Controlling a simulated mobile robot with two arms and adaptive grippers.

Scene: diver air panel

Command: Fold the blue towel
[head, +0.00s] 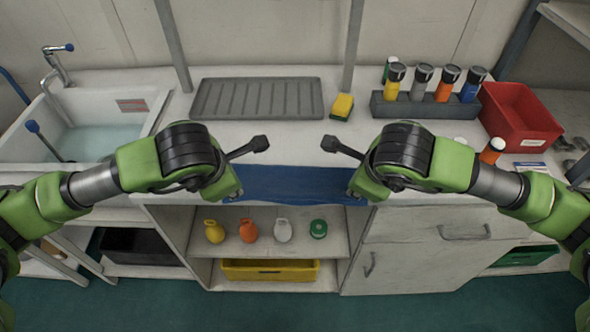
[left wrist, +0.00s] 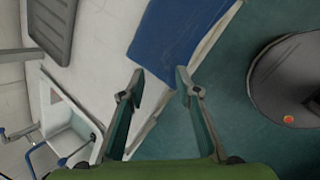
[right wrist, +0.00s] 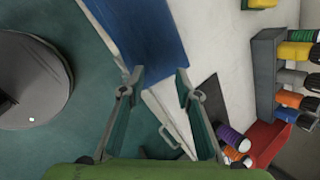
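The blue towel (head: 300,184) lies flat along the front edge of the white counter, between my two grippers. My left gripper (head: 250,166) is at the towel's left end and my right gripper (head: 340,167) at its right end. In the left wrist view, the left gripper's fingers (left wrist: 160,73) are apart and empty, with the towel (left wrist: 180,35) just beyond the tips. In the right wrist view, the right gripper's fingers (right wrist: 160,73) are also apart and empty, with the towel (right wrist: 145,35) beyond them. My arms hide parts of the towel's ends in the head view.
A grey ribbed drain tray (head: 258,98) and a yellow sponge (head: 342,106) lie behind the towel. A rack (head: 420,106) of several bottles and a red bin (head: 519,118) stand at right. A sink (head: 95,128) is at left. Open shelves (head: 330,246) are below.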

